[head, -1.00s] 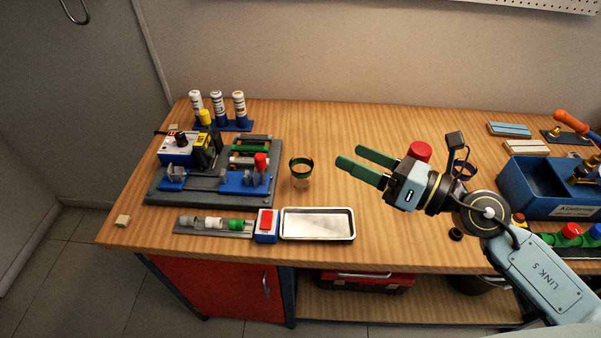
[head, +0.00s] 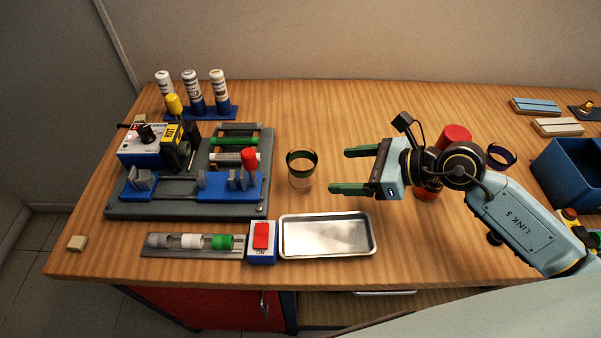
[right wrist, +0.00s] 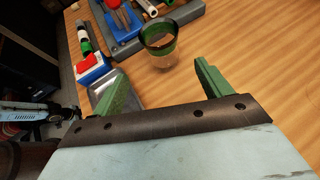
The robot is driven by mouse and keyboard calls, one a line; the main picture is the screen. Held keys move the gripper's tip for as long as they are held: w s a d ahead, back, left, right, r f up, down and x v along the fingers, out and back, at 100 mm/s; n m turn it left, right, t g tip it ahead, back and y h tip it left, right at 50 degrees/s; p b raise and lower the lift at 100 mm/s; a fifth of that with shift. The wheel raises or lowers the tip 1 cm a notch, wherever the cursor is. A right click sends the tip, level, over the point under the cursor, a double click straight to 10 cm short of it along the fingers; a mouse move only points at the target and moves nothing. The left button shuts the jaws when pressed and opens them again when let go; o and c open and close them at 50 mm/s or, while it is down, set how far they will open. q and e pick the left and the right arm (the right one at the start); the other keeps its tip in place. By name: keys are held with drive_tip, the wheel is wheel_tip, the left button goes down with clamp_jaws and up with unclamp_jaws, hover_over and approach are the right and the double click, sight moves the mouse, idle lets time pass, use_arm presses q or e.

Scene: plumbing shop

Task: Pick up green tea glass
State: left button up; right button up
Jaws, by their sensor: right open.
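The green tea glass (head: 301,170) stands upright on the wooden workbench, clear below with a dark green band at its rim. It is right of the grey machine base and behind the metal tray. My right gripper (head: 338,171) is open and empty, its green fingers pointing left toward the glass, with a gap between them and it. In the right wrist view the glass (right wrist: 160,45) stands beyond the fingertips, roughly between the two fingers (right wrist: 160,78), not touched.
A metal tray (head: 325,243) lies in front of the glass. A switch box with a red rocker (head: 261,237) adjoins it. The machine base (head: 190,208) stands left of the glass. A red-topped can (head: 453,136) stands behind my right arm. The bench behind the glass is clear.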

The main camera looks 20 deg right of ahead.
sight(314, 171)
drive_tip(key=x, duration=0.6)
drive_tip(key=shift+w+a, duration=0.1)
drive_tip(key=shift+a, duration=0.05)
drive_tip(key=x, duration=0.5)
drive_tip(key=shift+w, duration=0.25)
drive_tip(key=c, duration=1.1)
